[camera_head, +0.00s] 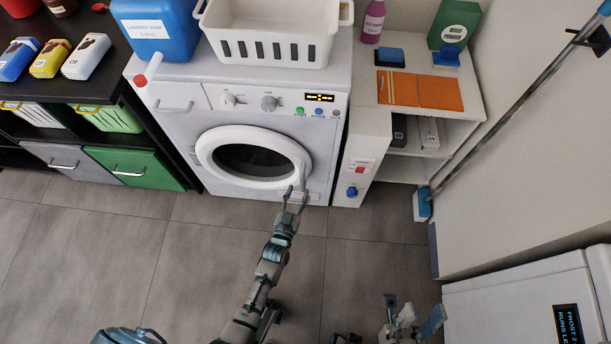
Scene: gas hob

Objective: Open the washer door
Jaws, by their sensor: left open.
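The washer (180,98) is a white front-loader against the back wall. Its round door (207,152) has a thick white ring and dark glass, and looks closed flat against the front. My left gripper (296,191) is open, with its fingers at the lower right edge of the door ring. I cannot tell whether they touch it or whether a handle lies between them. My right gripper (412,312) is low in the view, away from the washer, with its fingers spread and nothing between them.
A white basket (270,48) and a blue soap jug (160,30) stand on the washer. Shelves with bottles and a green drawer (130,168) stand left. A white cabinet (365,150) stands close right of the washer, and a mop (424,203) leans beyond it. The floor in front is clear.

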